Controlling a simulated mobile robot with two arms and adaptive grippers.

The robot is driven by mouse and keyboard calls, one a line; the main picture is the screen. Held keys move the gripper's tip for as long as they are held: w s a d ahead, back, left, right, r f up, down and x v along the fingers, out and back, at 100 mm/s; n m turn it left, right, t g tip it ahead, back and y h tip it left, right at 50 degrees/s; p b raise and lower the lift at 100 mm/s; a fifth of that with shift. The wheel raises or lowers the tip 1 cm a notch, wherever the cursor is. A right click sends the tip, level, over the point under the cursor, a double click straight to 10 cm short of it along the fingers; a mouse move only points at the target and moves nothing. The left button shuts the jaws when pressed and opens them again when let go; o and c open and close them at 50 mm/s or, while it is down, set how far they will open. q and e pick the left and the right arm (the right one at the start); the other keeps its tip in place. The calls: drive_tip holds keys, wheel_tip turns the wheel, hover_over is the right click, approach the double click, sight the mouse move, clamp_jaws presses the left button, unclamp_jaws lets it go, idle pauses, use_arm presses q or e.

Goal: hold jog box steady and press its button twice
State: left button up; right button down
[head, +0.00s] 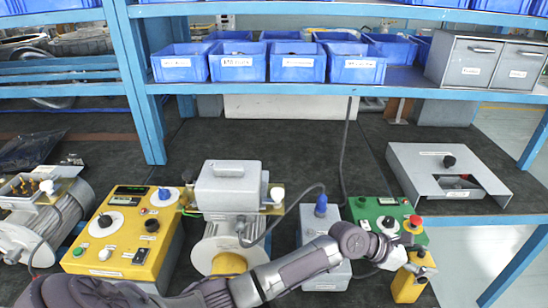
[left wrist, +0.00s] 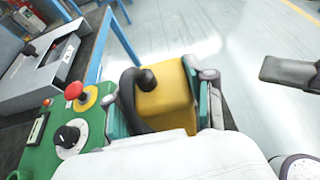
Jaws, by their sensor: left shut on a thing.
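The yellow jog box (head: 405,288) stands at the right front of the bench in the head view, with small black parts on its top and side. My left gripper (head: 405,255) reaches across from the left and is shut on it near its top. In the left wrist view the jog box (left wrist: 168,100) sits between the two teal-padded fingers. A dark round knob-like part on a curved dark piece (left wrist: 130,92) lies against its face; I cannot tell whether this is the button.
A green panel (head: 367,209) with a red mushroom button (head: 415,220) is close behind my gripper. A grey cover plate (head: 420,165) lies at the back right. A yellow control box (head: 155,250) and a blower unit (head: 228,187) stand left. Open floor is on the right.

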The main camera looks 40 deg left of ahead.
idle(0.4)
use_arm(q)
drive_tip(key=o, duration=1.5)
drive_tip(key=v, duration=1.2)
